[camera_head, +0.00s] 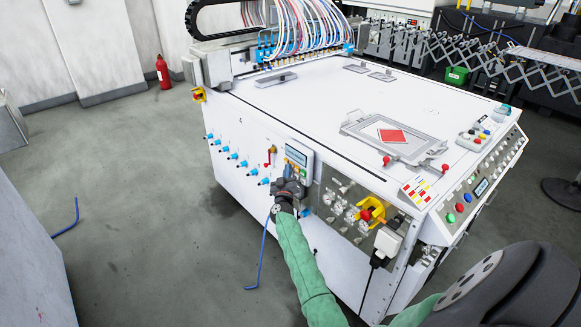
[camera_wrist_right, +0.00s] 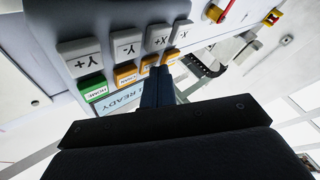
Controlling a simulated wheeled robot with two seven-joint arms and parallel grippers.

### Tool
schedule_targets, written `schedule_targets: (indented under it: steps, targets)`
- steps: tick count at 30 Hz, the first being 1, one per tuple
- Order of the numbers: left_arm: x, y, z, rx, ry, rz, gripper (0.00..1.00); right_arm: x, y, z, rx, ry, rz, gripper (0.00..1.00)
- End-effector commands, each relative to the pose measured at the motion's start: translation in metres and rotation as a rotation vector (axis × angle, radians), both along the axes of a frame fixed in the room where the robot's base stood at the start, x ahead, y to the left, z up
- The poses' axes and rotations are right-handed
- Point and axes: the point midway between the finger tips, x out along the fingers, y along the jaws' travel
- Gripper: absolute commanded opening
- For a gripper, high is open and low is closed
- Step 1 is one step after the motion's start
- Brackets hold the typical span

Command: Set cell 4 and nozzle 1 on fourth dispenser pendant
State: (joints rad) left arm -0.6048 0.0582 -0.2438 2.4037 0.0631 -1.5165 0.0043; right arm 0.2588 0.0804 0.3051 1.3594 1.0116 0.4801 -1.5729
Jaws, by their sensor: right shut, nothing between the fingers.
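A pendant (camera_head: 299,156) with a small screen and rows of keys is on the front side of the white machine. My right gripper (camera_head: 288,171) is in front of its lower part and hides some of its keys. In the right wrist view the pendant shows grey keys marked Y+, Y-, X+ and X-, a green HOME key (camera_wrist_right: 94,88), orange keys (camera_wrist_right: 125,75) and a screen (camera_wrist_right: 122,100) reading READY. The shut, empty blue fingers of my right gripper (camera_wrist_right: 160,70) are at the orange keys; I cannot tell whether they touch. My left gripper is out of view.
Several blue fittings (camera_head: 232,156) line the machine's front to the left of the pendant. A clear panel with a yellow and red knob (camera_head: 371,211) is to its right. A fire extinguisher (camera_head: 163,73) stands by the back wall. The floor at front left is mostly free.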

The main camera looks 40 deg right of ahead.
Motion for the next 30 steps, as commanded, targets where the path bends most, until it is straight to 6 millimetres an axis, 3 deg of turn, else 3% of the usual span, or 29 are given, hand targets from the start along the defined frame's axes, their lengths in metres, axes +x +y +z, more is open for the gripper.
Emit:
schedule_targets:
  steps: [30]
  targets:
    - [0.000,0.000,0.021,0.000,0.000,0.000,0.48,-0.003,0.032,0.002,0.002,0.000,0.001,0.00]
